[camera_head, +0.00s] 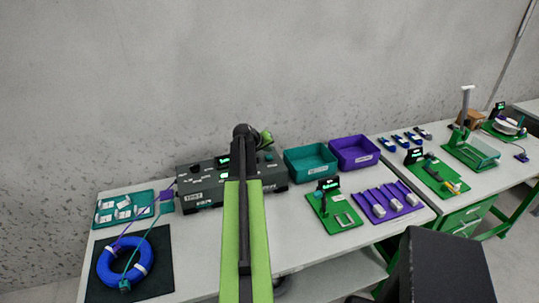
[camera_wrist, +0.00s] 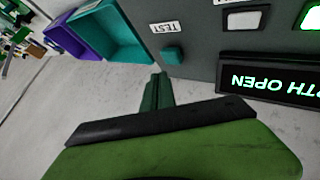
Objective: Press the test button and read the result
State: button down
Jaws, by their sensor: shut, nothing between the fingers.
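The grey tester box (camera_head: 205,182) stands at the back of the table, partly hidden behind my arm in the head view. In the wrist view its teal button (camera_wrist: 172,55) sits beside a label reading TEST (camera_wrist: 165,27). The tester's display (camera_wrist: 270,80) is lit green and appears upside down; the readable part says "TH OPEN", cut off by the frame edge. My gripper (camera_wrist: 158,79) is shut and empty, its tips just short of the button in the picture; I cannot tell whether they touch it. The blue cable coil (camera_head: 103,265) lies on a black mat at the left.
A teal bin (camera_head: 310,163) and a purple bin (camera_head: 354,152) stand right of the tester. A green fixture board (camera_head: 322,222) and a purple tray (camera_head: 375,193) lie in front of them. A teal tray (camera_head: 140,197) with white pieces is at the left.

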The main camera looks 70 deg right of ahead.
aim_at(268, 158)
notch_tip(268, 158, up, 4)
jog(key=p, duration=0.3)
jog(key=shift+r+p, duration=0.25)
jog(key=shift+p, duration=0.15)
jog(key=shift+f, duration=0.1)
